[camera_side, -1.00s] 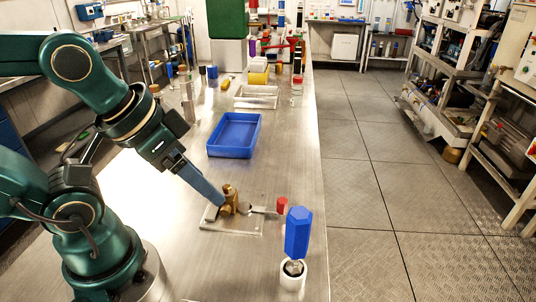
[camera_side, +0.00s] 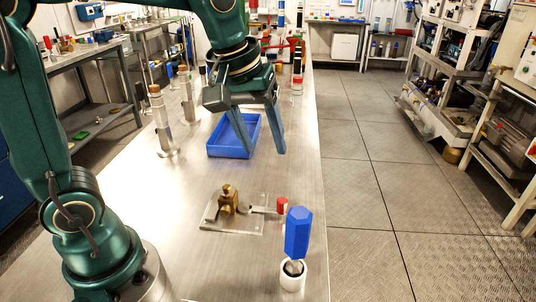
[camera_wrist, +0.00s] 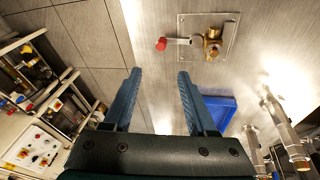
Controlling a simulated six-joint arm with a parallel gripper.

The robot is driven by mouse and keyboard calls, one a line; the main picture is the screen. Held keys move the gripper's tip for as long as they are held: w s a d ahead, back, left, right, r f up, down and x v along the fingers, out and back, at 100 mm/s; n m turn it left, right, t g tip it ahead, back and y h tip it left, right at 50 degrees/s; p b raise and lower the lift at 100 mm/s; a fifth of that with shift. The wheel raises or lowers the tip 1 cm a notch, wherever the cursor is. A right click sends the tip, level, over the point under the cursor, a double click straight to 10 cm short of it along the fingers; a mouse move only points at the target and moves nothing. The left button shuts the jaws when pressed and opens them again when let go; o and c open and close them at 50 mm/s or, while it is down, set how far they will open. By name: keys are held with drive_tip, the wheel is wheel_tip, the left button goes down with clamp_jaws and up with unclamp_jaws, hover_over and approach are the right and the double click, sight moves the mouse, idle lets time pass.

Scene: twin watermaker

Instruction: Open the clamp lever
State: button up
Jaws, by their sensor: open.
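In the wrist view the brass body (camera_wrist: 212,44), lever and red tip (camera_wrist: 161,44) show at the top, with the lever pointing left. My gripper (camera_side: 262,152) is raised above the bench, over the blue tray's right side and behind the clamp. Its two blue fingers are spread and empty, also in the wrist view (camera_wrist: 158,75). Nothing touches the lever.
A blue tray (camera_side: 216,151) sits behind the clamp. A blue hexagonal handle (camera_side: 298,232) stands upright in a white cup (camera_side: 292,278) in front, close to the lever's red tip. Metal posts (camera_side: 160,118) stand at the left. The bench left of the clamp is clear.

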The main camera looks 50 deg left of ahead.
drive_tip(key=w+f+n+g, duration=0.1)
drive_tip(key=w+f+g, duration=0.1)
drive_tip(key=w+f, duration=0.3)
drive_tip(key=g, duration=0.1)
hover_over(282, 199)
drive_tip(key=shift+n, duration=0.3)
wheel_tip(282, 199, down, 5)
drive_tip(key=shift+w+d+r, duration=0.1)
drive_tip(key=shift+w, duration=0.05)
drive_tip(key=shift+f, duration=2.9)
clamp_jaws()
